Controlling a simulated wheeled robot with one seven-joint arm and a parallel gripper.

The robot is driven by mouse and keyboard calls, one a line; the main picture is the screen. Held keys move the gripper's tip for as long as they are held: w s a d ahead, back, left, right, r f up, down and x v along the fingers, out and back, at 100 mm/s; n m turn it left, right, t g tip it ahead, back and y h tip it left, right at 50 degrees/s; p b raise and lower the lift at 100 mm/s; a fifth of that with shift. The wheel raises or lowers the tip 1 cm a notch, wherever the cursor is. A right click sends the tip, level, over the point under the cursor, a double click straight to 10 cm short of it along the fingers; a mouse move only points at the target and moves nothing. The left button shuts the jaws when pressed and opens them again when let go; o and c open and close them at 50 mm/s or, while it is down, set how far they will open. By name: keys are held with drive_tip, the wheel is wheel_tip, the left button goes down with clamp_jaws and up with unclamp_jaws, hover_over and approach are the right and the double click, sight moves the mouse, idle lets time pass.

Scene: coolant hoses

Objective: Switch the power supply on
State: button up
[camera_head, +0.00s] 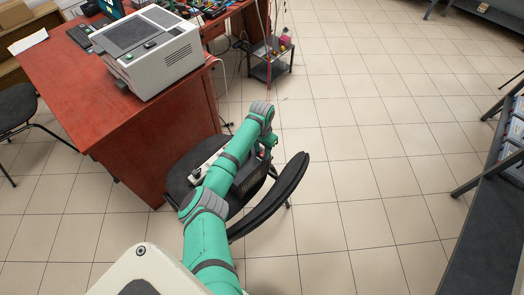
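My green and grey arm reaches from the bottom of the head view up over a black chair (293,180) beside the red desk. Its wrist bends downward at the far end, and my gripper (269,153) is small there, above the chair; its fingers cannot be made out. A dark box-shaped device (250,177) sits on the chair, partly hidden behind my arm. It may be the power supply, but I cannot tell for sure. Its switch cannot be made out. I cannot tell whether my gripper touches the box.
A red desk (165,150) at left holds a large beige-grey machine (150,50) and a keyboard (80,37). A small dark rack (270,68) stands beyond the chair. A dark bench (490,220) is at right. Another chair (15,108) is far left. The tiled floor between chair and bench is clear.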

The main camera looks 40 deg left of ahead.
drive_tip(key=shift+c, duration=0.6)
clamp_jaws()
drive_tip(key=shift+w, duration=0.1)
drive_tip(key=shift+w+a+g, duration=0.1)
drive_tip(key=shift+w+g, duration=0.1)
drive_tip(key=shift+g, duration=0.5)
drive_tip(key=shift+w+g, duration=0.15)
drive_tip(key=shift+g, duration=0.55)
drive_tip(key=shift+o, duration=0.6)
unclamp_jaws()
